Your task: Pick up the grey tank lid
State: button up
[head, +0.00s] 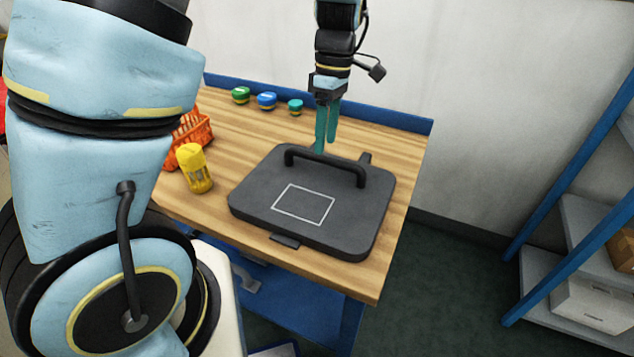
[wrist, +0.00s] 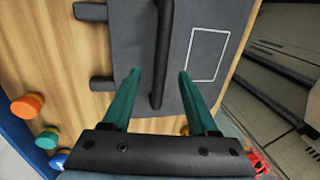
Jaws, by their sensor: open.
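The grey tank lid (head: 290,222) lies flat on the wooden table, a dark slab with a white rectangle outline. It also fills the middle of the wrist view (wrist: 203,22). A black bar handle (head: 326,166) arches over its back part; in the wrist view the handle (wrist: 162,50) runs between my fingers toward the camera.
A blue rim (head: 390,118) edges the table's back. A shelf (head: 575,265) stands at right.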

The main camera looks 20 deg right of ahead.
aim_at(318, 178)
jog(key=shift+s+a+f, duration=0.15)
jog(key=shift+f, duration=0.7)
jog(key=shift+s+a+f, duration=0.1)
jog(key=shift+a+f, duration=0.05)
jog(key=shift+f, duration=0.65)
jog(key=shift+f+p, duration=0.25)
jog(key=shift+p, duration=0.15)
jog(key=shift+c, duration=0.3)
grip_shut()
